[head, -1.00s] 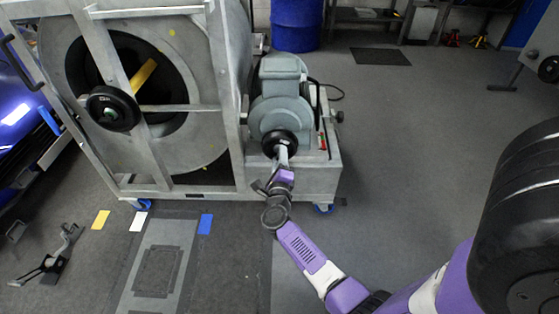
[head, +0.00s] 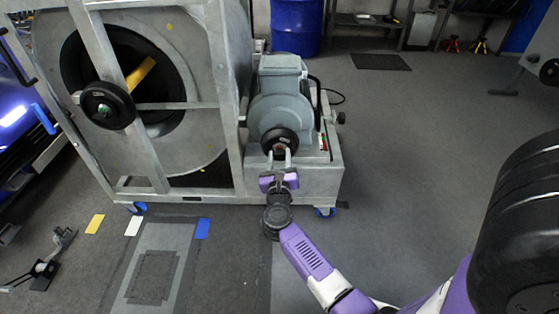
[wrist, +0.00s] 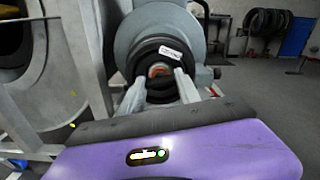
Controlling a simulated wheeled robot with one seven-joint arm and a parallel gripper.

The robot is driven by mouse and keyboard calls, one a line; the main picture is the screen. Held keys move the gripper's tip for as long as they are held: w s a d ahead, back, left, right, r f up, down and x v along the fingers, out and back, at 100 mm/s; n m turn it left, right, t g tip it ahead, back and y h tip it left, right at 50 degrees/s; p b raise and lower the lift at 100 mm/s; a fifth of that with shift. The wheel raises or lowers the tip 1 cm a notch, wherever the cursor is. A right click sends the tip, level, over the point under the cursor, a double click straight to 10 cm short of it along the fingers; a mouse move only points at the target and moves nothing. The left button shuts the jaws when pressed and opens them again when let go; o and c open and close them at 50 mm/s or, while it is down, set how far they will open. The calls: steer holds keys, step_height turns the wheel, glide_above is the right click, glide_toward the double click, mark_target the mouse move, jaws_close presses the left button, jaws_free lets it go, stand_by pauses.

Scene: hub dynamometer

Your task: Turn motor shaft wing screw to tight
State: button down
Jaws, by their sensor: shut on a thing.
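The grey motor (head: 281,105) stands on the right end of the dynamometer frame, with a black round collar (head: 281,138) at its front end. The motor shaft wing screw (wrist: 160,71) shows as a small reddish-brown piece in the middle of the black collar in the wrist view. My gripper (head: 280,153) reaches up to the collar from the front. Its two grey fingers lie left and right of the screw and are shut on it; the wrist view shows the fingertips (wrist: 160,84) too. The fingers hide part of the screw, and its wings are hard to make out.
The metal frame with its large drum (head: 170,130) and black handwheel (head: 107,105) stands left of the motor. A black knob (head: 341,118) juts out at the motor's right. A blue barrel (head: 297,27) stands behind. The floor at the right is open.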

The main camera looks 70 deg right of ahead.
steer(key=shift+f+m+b, duration=0.15)
steer(key=shift+m+b, duration=0.35)
steer(key=shift+m, duration=0.7)
steer(key=c, duration=0.8)
jaws_free()
steer(key=shift+c, duration=0.2)
steer(key=p+v, duration=0.1)
steer(key=v, duration=0.7)
